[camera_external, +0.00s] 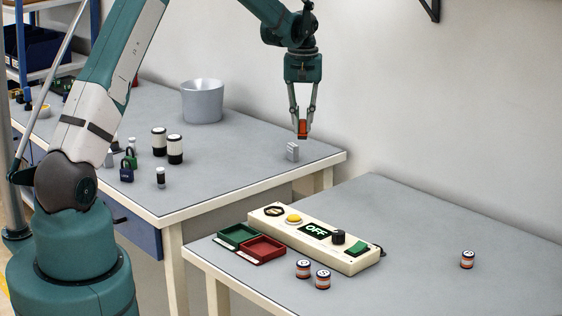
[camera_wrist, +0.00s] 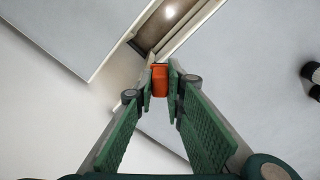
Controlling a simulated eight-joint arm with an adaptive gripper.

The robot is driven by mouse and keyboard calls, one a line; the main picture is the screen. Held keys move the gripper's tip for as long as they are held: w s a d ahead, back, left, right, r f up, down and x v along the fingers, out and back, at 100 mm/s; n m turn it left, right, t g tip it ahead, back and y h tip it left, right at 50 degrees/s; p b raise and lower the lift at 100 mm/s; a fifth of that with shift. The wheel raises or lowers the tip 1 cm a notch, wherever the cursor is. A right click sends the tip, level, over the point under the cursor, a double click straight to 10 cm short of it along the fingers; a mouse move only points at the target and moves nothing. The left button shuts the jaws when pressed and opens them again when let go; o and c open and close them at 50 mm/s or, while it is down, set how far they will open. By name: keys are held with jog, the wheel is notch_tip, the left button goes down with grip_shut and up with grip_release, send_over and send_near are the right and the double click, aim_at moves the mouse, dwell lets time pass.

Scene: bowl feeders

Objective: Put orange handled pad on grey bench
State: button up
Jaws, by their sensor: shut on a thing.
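My gripper (camera_external: 302,131) is shut on the orange handle (camera_external: 302,128) of the pad, pointing down over the right end of the back bench. The orange handle (camera_wrist: 160,80) also shows between the green fingers in the wrist view. A small pale grey block (camera_external: 292,151) shows just below and left of the fingertips in the external view; I cannot tell whether it joins the handle or stands apart. The grey bench top (camera_external: 235,155) lies below, with a pale edge.
Black and white cylinders (camera_external: 167,147), padlocks (camera_external: 127,168) and a grey bucket (camera_external: 203,101) stand on the back bench. The front bench (camera_external: 420,240) holds a control panel (camera_external: 318,238), green and red trays (camera_external: 262,249) and several small striped cylinders. A gap separates the benches.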

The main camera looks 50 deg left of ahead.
jog(key=s+d+f+m+b, duration=0.15)
jog(key=s+d, duration=0.35)
jog(key=d, duration=1.3)
jog(key=s+d+m, duration=0.3)
jog(key=s+d, duration=0.2)
jog(key=d, duration=1.3)
jog(key=s+d+f+m+b, duration=0.1)
jog(key=s+d+m, duration=0.3)
jog(key=s+d, duration=1.9)
jog(key=shift+s+d+f, duration=0.25)
jog(key=shift+d+f, duration=0.2)
jog(key=shift+d, duration=0.6)
jog(key=shift+f, duration=0.1)
jog(key=shift+f+b, duration=0.6)
jog(key=shift+f, duration=2.4)
jog(key=shift+f, duration=0.1)
jog(key=shift+f, duration=1.8)
